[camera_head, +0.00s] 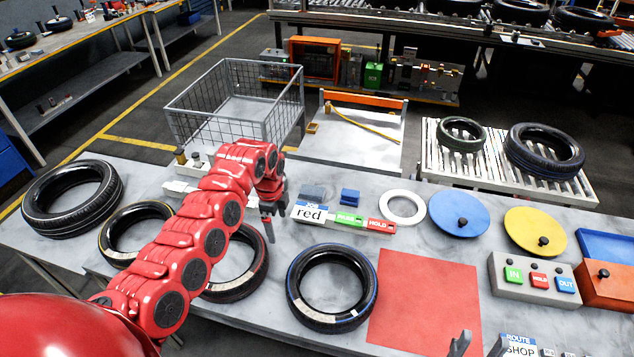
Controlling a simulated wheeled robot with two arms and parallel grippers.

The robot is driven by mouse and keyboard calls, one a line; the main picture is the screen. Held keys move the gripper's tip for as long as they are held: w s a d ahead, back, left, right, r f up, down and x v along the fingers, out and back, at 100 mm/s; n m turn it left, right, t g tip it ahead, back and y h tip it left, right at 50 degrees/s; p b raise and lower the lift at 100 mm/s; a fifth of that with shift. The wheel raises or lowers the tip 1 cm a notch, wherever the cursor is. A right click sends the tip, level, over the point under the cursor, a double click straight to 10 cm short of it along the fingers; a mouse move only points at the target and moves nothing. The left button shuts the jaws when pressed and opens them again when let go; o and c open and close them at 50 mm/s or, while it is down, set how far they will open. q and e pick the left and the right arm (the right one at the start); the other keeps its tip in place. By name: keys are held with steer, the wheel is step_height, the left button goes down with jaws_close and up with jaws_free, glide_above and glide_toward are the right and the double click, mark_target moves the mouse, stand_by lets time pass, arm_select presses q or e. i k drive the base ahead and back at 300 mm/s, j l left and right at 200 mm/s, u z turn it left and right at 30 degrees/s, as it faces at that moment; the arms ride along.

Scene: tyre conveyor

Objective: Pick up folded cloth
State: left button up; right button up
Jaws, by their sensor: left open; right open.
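A small flat grey-blue piece (312,191) lies on the grey table behind the "red" sign; it may be the folded cloth, but it is too small to be sure. A small blue block-like piece (350,196) sits just right of it. My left gripper (274,217) is open and empty, pointing down left of the "red" sign and apart from both pieces. My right gripper (480,345) shows only its two fingertips at the bottom edge, spread apart with nothing between them, near the red mat (425,305).
Several tyres lie on the table, one (332,288) left of the red mat. A wire cart (235,105) is behind.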

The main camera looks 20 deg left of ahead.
mark_target(308, 192)
steer(key=i, duration=1.1)
